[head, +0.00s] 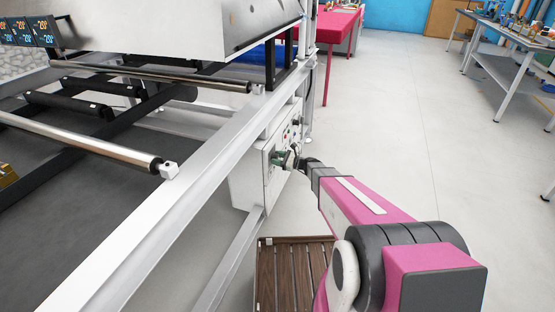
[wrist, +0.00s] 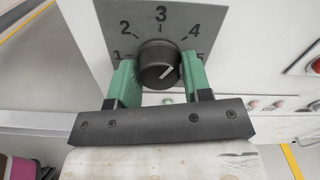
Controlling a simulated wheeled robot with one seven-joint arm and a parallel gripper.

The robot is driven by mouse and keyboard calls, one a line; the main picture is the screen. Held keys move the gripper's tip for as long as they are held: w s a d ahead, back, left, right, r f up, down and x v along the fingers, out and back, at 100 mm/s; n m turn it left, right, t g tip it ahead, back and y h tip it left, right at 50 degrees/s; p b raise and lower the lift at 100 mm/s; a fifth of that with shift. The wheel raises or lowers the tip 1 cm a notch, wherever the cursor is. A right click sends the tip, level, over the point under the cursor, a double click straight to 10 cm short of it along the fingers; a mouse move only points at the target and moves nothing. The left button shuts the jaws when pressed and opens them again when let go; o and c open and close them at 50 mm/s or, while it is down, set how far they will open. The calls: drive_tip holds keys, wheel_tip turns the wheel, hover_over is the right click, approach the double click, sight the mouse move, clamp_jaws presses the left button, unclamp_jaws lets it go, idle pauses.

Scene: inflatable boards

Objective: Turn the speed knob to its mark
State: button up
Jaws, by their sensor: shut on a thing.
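The speed knob (wrist: 158,64) is round and black, on a grey dial plate (wrist: 97,40) numbered 1 to 5. A short white line on its face slants toward the upper right, roughly toward the 4. My gripper (wrist: 159,70) has its green fingers on the left and right sides of the knob, shut on it. The fingers partly cover the dial near 1 and 5. No separate target mark stands out. In the head view my gripper (head: 284,159) is at the front of the white control box (head: 248,182); the knob is too small to make out there.
A red button (wrist: 314,66) sits right of the dial on the same panel. A white machine frame (head: 150,205) with rollers stands left of my arm. A slatted brown platform (head: 290,275) lies below the box. Open floor (head: 430,130) extends to the right.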

drive_tip(key=shift+f+m, duration=0.1)
drive_tip(key=shift+m, duration=1.1)
drive_tip(key=shift+s, duration=0.1)
drive_tip(key=o, duration=0.9)
drive_tip(key=v, duration=1)
drive_tip(key=shift+s+d, duration=0.15)
drive_tip(key=shift+d, duration=0.2)
